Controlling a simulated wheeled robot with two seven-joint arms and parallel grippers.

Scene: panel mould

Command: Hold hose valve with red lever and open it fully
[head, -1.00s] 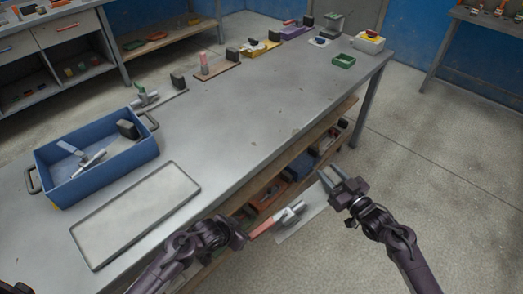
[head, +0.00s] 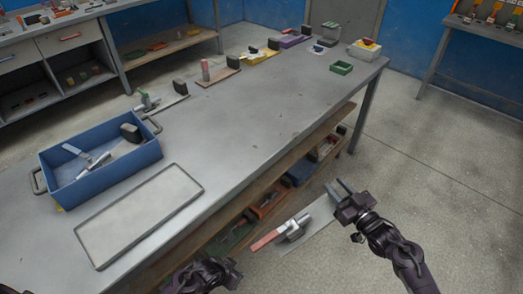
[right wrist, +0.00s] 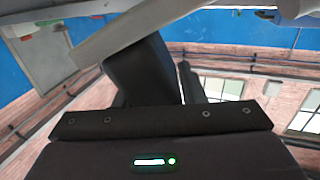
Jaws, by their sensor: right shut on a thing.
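The hose valve has a grey body (head: 294,228) and a red lever (head: 266,240), and is on a grey plate (head: 318,214). The lever points down and left, away from the plate's far end. I cannot tell its exact angle to the pipe. My right gripper (head: 343,192) is shut on the far end of the plate and holds it off the front side of the bench. In the right wrist view a grey bar (right wrist: 110,37) crosses the dark finger. My left gripper (head: 205,275) is at the bottom edge, apart from the lever; its fingertips are unclear.
The grey workbench (head: 235,130) carries a blue bin (head: 105,178) with grey parts in it and an empty flat tray (head: 140,215). Several mounted parts stand along its far edge. A lower shelf (head: 295,165) holds boxes. Open floor (head: 430,180) lies to the right.

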